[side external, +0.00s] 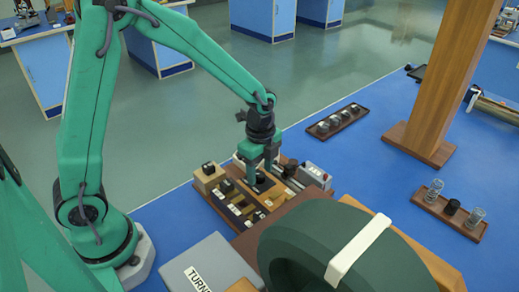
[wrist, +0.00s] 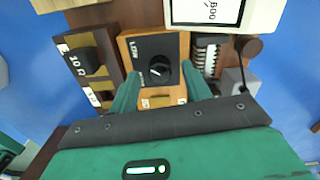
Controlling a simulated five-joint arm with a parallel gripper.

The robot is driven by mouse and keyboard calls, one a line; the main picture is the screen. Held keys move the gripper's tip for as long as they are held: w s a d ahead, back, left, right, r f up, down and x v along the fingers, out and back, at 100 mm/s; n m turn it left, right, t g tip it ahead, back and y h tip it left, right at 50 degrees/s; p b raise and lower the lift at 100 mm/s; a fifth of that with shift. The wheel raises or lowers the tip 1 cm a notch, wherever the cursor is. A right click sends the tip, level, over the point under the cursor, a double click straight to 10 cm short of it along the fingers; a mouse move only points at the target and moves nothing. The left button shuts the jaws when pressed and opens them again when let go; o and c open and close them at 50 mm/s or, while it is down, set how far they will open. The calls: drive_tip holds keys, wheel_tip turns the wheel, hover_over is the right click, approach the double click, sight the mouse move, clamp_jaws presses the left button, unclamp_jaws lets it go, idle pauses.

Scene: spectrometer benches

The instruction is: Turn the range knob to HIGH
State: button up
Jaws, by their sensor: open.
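The range knob (wrist: 158,69) is round and black, on a black plate in an orange-brown wooden block (wrist: 128,45). The word LOW is legible at the plate's upper left; other lettering by the knob is too small to read. A light pointer mark shows on the knob, but its exact setting is unclear. My gripper (wrist: 160,88) is open, its green fingers on either side of the knob block's near part. In the side external view my gripper (side external: 259,170) points down over the apparatus, and the knob is hard to make out between the fingers. I cannot tell whether the fingers touch it.
A block with a 10 Ω label (wrist: 84,60) stands left of the knob block. A white display unit (wrist: 222,12) is above it, and a grey block (wrist: 238,80) is to the right. A large dark green housing (side external: 330,250) stands close in front.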

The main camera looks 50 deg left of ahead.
drive_tip(key=shift+f, duration=0.35)
drive_tip(key=shift+c, duration=0.2)
drive_tip(key=c, duration=0.9)
drive_tip(key=shift+c, duration=0.2)
